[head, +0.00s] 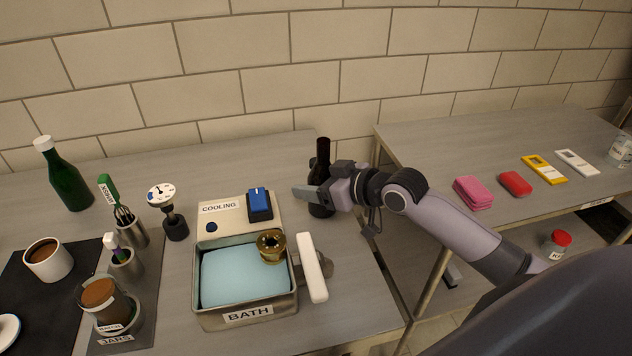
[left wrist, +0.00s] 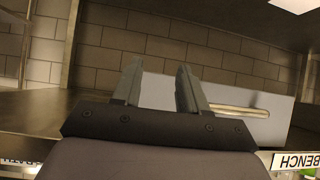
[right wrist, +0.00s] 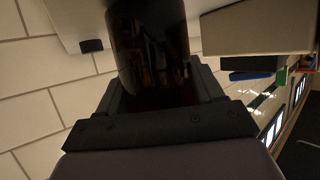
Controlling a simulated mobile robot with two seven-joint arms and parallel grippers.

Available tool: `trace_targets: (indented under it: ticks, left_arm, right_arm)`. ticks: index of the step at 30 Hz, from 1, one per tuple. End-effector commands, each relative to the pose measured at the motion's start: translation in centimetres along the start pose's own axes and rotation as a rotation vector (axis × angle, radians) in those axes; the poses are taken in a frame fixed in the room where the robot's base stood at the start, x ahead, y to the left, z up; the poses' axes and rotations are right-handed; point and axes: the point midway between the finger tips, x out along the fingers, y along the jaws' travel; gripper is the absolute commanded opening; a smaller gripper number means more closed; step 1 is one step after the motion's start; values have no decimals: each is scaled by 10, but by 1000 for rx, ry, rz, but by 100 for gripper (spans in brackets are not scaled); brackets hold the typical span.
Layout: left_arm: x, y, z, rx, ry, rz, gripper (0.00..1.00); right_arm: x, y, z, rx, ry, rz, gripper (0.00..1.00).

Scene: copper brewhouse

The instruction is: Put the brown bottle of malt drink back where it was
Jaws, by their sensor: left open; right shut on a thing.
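The brown bottle (head: 322,152) stands upright at the back right of the left table, to the right of the cooling station. My right gripper (head: 318,192) is shut on its body from the right. In the right wrist view the dark bottle (right wrist: 150,45) fills the space between the fingers. I cannot tell whether its base touches the table. My left gripper (left wrist: 160,85) is open and empty in the left wrist view, facing a wall and a grey panel. It is not in the head view.
The bath tub (head: 247,315) and the cooling panel (head: 232,212) with a blue switch are left of the bottle. A green bottle (head: 66,178), a gauge (head: 170,210) and jars stand further left. Pink cloths (head: 473,192) and a red item (head: 515,183) lie on the right table.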

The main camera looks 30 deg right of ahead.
Motion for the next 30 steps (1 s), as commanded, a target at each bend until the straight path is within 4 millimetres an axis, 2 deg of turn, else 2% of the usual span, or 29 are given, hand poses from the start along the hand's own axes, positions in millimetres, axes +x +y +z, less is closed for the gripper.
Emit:
trace_targets:
  ticks: [9,10,12,23,26,30]
  left_arm:
    - [1,0,1,0,0,0,43]
    - [0,0,1,0,0,0,43]
    - [0,0,1,0,0,0,43]
    - [0,0,0,0,0,-1,43]
    - [0,0,0,0,0,-1,43]
    - [0,0,0,0,0,-1,43]
  right_arm:
    - [1,0,1,-1,4,0,17]
    - [1,0,2,0,1,0,76]
    - [1,0,2,0,1,0,92]
    - [-2,0,-2,-1,1,0,92]
    - [-11,1,0,-2,0,2,92]
    - [-34,0,0,-6,-2,0,92]
